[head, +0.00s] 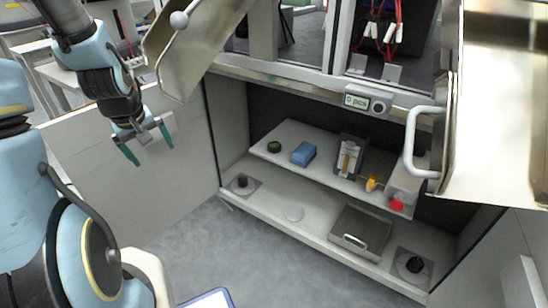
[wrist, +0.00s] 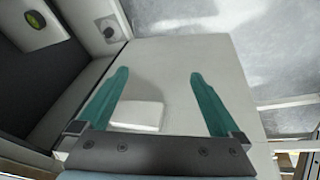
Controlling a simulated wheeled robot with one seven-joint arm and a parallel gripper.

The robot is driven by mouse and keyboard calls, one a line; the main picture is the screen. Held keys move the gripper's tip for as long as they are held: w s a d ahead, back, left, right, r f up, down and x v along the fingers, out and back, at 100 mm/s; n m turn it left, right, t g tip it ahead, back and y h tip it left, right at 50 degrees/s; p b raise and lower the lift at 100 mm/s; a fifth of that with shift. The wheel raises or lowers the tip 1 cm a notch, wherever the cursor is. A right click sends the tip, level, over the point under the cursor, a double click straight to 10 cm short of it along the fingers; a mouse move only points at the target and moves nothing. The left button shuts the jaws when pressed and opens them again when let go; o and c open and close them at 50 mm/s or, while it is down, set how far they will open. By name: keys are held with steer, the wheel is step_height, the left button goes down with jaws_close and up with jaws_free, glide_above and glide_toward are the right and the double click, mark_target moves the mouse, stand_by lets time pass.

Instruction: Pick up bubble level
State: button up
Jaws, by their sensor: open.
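A small round dark disc with a green top (head: 274,147), which looks like the bubble level, sits at the left end of the upper shelf (head: 290,130). It also shows yellow-green at the top left of the wrist view (wrist: 32,21). My gripper (head: 149,148) is up in the air to the left of the shelves, well apart from the disc. In the wrist view its two teal fingers (wrist: 159,76) are spread wide with nothing held between them.
A blue block (head: 303,154), a dark tray (head: 350,156) and a yellow item (head: 372,183) share the upper shelf. A metal box (head: 359,232) and black-knobbed plates stand on the lower shelf. A white side panel (head: 160,160) lies behind my gripper. A metal chute (head: 190,50) hangs above.

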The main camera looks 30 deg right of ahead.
steer(key=w+d+f+n+h, duration=0.3)
steer(key=w+d+f, duration=0.1)
steer(key=d+f, duration=0.45)
steer(key=n+t+h, duration=0.6)
steer(key=n+h, duration=0.2)
steer(key=n, duration=1.3)
glide_toward(274, 146)
steer(key=x, duration=0.5)
steer(key=shift+w+d+f+b, duration=0.1)
steer(key=shift+w+f+b, duration=0.05)
steer(key=shift+f+b, duration=0.15)
steer(key=shift+b+x, duration=0.4)
steer(key=shift+x, duration=2.3)
steer(key=shift+r, duration=0.25)
steer(key=shift+c, duration=0.2)
steer(key=c, duration=1.4)
